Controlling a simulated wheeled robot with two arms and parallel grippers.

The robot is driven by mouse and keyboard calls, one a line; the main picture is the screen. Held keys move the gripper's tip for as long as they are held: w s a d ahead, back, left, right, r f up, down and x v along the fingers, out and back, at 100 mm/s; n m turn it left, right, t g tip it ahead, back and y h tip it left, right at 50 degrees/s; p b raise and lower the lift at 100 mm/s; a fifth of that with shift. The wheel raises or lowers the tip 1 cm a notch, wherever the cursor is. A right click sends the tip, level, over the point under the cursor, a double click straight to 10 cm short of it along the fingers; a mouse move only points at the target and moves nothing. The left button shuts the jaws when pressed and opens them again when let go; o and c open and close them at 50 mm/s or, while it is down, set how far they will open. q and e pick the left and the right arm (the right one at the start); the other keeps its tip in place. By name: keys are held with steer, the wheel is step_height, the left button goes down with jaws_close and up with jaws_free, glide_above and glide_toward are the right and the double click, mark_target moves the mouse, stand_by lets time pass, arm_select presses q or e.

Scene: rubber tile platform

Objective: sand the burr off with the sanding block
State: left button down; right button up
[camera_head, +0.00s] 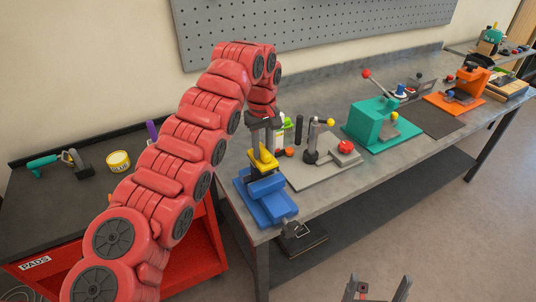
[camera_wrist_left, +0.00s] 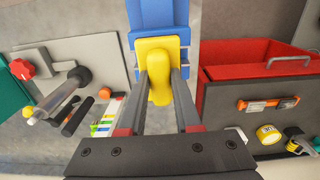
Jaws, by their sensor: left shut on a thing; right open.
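A yellow block with a raised yellow grip (camera_wrist_left: 158,56), apparently the sanding block, is between the fingers of my left gripper (camera_wrist_left: 160,88). In the head view the yellow block (camera_head: 264,163) is directly over the blue vise (camera_head: 264,204) at the bench's near left corner. My left gripper (camera_head: 263,143) points down and is shut on the block's grip. The blue vise also shows beyond the block in the left wrist view (camera_wrist_left: 158,14). The burr and the block's underside are hidden, so contact cannot be told. My right gripper (camera_head: 376,291) is open and empty at the bottom edge.
A grey plate with a lever fixture and red knob (camera_head: 345,147) lies right of the vise. A teal press (camera_head: 375,125) and orange press (camera_head: 459,98) stand further along. A red drawer cart (camera_wrist_left: 258,59) stands beside the bench. A black mat (camera_head: 428,120) is bare.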

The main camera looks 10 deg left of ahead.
arm_select(q)
steer(key=shift+s+a+f, duration=0.25)
steer(key=shift+a, duration=0.1)
steer(key=shift+a+r+p, duration=0.1)
steer(key=shift+r+p, duration=0.25)
steer(key=shift+r, duration=0.2)
step_height(320, 180, up, 6)
steer(key=p, duration=0.3)
steer(key=shift+w+r, duration=0.1)
steer(key=shift+w, duration=0.1)
